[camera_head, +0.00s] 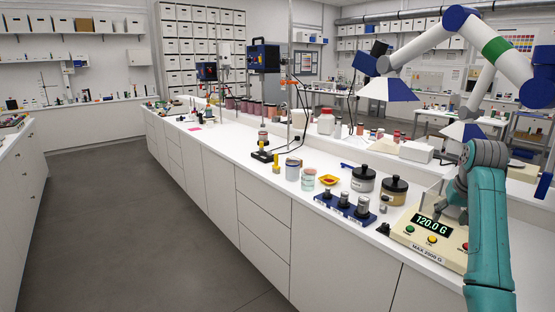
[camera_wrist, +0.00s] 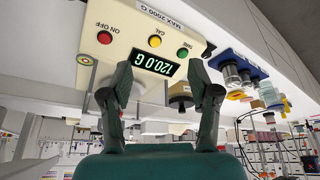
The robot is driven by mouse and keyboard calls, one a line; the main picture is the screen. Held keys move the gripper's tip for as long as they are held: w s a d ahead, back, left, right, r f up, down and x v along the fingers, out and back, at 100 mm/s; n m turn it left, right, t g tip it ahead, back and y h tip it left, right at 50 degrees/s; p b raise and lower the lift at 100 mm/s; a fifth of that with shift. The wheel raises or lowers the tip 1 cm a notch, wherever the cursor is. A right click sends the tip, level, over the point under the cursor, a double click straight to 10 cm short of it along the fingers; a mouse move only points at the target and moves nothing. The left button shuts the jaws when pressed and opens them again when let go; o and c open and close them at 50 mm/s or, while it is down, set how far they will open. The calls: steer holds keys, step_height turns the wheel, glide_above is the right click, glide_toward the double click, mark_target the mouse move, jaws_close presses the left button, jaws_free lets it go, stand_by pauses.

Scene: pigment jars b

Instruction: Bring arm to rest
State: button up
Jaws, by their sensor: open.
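My teal arm reaches in from the right of the head view. My gripper (camera_head: 447,207) is over the balance (camera_head: 425,252), partly hidden by the arm and the balance's display. In the wrist view, which is upside down, the two dark fingers of the gripper (camera_wrist: 165,92) stand apart with nothing held between them. The balance (camera_wrist: 122,35) is just beyond them, and its display reads 120.0 G. I cannot tell whether the fingers touch it.
Two black-lidded jars (camera_head: 363,180) (camera_head: 393,192) stand left of the balance. A blue rack (camera_head: 345,211) with several grey-capped weights or jars is at the counter's front edge. The floor aisle (camera_head: 150,220) is clear.

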steer(key=s+a+f+t, duration=0.15)
steer(key=a+f, duration=0.25)
steer(key=f, duration=0.9)
steer(key=s+a+f+t, duration=0.1)
steer(key=s+a+f, duration=0.25)
steer(key=f, duration=1.05)
steer(key=s+a+f+n+t, duration=0.2)
steer(key=s+a+f, duration=0.9)
steer(key=s+f, duration=0.45)
steer(key=s+a+r+t, duration=0.1)
steer(key=s+a, duration=0.3)
steer(key=s, duration=0.7)
steer(key=s+a+t, duration=0.2)
steer(key=s+a, duration=0.1)
steer(key=s, duration=0.8)
steer(key=s+a+r+n+t+y, duration=0.1)
steer(key=s+a+r+t, duration=0.2)
steer(key=s+r, duration=1.5)
steer(key=shift+s+a+n, duration=0.25)
steer(key=shift+s+n, duration=0.05)
steer(key=shift+s, duration=0.6)
